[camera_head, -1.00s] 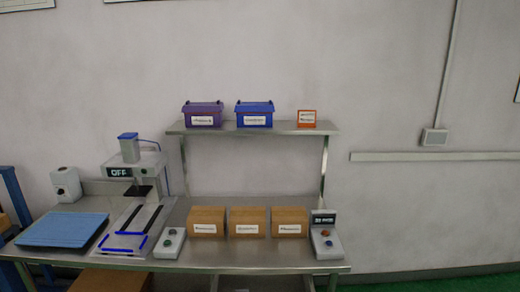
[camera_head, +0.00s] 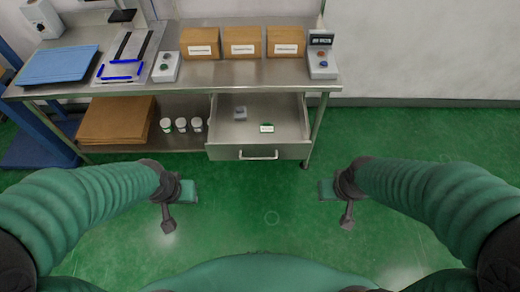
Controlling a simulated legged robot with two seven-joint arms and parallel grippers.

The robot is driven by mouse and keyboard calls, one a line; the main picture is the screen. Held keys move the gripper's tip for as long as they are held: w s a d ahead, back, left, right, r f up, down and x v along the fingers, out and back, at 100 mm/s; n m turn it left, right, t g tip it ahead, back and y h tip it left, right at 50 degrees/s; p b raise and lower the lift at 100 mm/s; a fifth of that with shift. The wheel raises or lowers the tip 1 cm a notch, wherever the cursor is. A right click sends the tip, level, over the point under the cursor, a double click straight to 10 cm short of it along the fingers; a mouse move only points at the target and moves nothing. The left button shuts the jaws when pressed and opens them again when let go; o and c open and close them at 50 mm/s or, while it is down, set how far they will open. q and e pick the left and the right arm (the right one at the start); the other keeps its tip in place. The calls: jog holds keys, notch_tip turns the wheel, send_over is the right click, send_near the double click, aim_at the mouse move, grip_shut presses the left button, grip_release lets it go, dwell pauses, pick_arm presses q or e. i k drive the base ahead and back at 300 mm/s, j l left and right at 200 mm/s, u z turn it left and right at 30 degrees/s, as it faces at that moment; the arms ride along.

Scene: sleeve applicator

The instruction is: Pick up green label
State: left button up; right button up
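A small label with a green and white face (camera_head: 267,128) lies in the open metal drawer (camera_head: 230,152) under the table, right of the drawer's middle. A small grey-white item (camera_head: 240,113) lies in the same drawer, farther back and to the left. My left gripper (camera_head: 180,208) is in front of the drawer to the left, above the green floor and apart from everything. My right gripper (camera_head: 335,205) is in front of the drawer to the right, also apart from everything. Neither gripper's fingers show clearly enough to tell open from shut.
The metal table (camera_head: 205,75) carries several cardboard boxes, a blue tray (camera_head: 60,65), and control boxes, one being at the right (camera_head: 322,62). White jars (camera_head: 181,125) and flat cardboard (camera_head: 115,120) sit on the lower shelf. The drawer handle (camera_head: 258,155) juts toward me. The floor before me is clear.

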aim_at(266, 128)
jog(key=i+l, duration=0.1)
jog(key=i, duration=0.4)
jog(key=i+l, duration=0.15)
jog(key=i, duration=0.3)
